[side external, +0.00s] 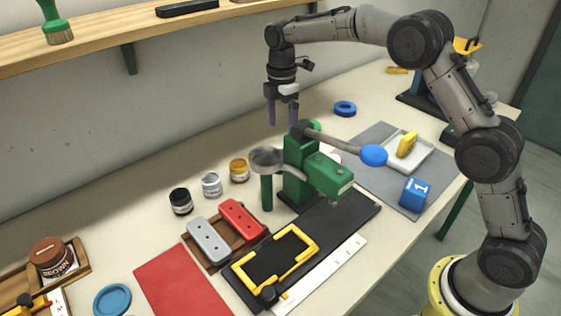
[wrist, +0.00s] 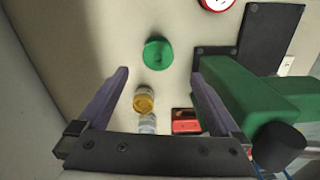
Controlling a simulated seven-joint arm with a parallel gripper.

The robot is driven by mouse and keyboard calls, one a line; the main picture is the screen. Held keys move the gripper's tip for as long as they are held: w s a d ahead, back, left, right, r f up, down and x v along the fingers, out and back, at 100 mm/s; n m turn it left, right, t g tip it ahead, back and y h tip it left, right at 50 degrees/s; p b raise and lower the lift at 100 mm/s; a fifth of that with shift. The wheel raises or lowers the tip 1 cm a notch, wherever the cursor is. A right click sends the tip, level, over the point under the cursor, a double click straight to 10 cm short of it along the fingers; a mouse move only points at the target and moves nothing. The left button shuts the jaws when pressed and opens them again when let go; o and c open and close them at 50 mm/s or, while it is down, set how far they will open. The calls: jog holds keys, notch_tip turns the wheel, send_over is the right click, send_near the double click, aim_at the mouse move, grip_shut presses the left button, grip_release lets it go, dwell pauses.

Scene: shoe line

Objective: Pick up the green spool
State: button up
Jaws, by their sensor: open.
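The green spool (wrist: 158,53) is a round green piece on the table in the wrist view, ahead of and between my fingertips. In the side external view, a green round edge (side external: 314,125), likely the same spool, shows behind the green press, which partly hides it. My gripper (side external: 282,118) points down above the table, left of that green edge. In the wrist view, my gripper (wrist: 160,74) has its two purple fingers wide apart with nothing held between them.
The green press (side external: 298,170) with its blue-knobbed lever (side external: 373,155) stands close by. Several jars, including a yellow one (side external: 239,170), stand left of it. A blue ring (side external: 345,108) lies behind. A wooden shelf (side external: 120,40) runs along the wall.

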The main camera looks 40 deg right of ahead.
jog(key=f, duration=1)
jog(key=shift+w+f, duration=0.2)
jog(key=c, duration=1.4)
